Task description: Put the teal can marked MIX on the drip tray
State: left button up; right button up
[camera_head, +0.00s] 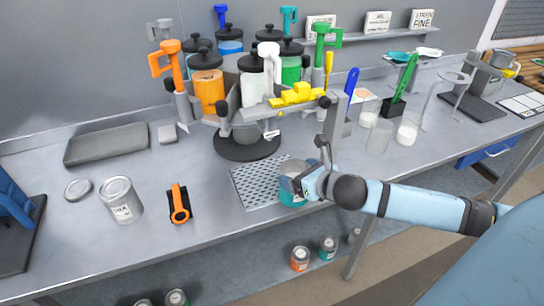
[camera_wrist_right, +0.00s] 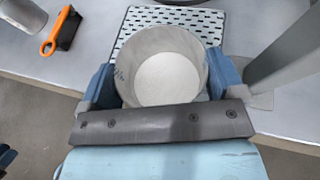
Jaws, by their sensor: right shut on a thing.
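The can (camera_head: 293,195) shows a teal lower band in the head view, below a grey upper part. In the right wrist view the can (camera_wrist_right: 165,68) is seen from above, with a pale round inside and small lettering too blurred to read. My right gripper (camera_head: 303,183) is shut on the can, with one blue finger on each side. The perforated drip tray (camera_head: 250,187) lies on the bench; the can is at its right end, overlapping it in the picture. I cannot tell whether the can touches the tray. My left gripper is not in view.
A carousel of paint canisters (camera_head: 247,150) stands behind the tray, with a grey upright post (camera_head: 333,125) close to my right gripper. Several cans (camera_head: 300,258) stand below the bench.

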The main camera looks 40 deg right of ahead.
jog(key=w, duration=0.3)
jog(key=w+f+p, duration=0.1)
jog(key=w, duration=0.3)
jog(key=w+a, duration=0.1)
jog(key=w, duration=0.2)
jog(key=shift+w+f, duration=0.2)
jog(key=shift+w, duration=0.1)
jog(key=shift+f, duration=0.1)
jog(key=o, duration=1.3)
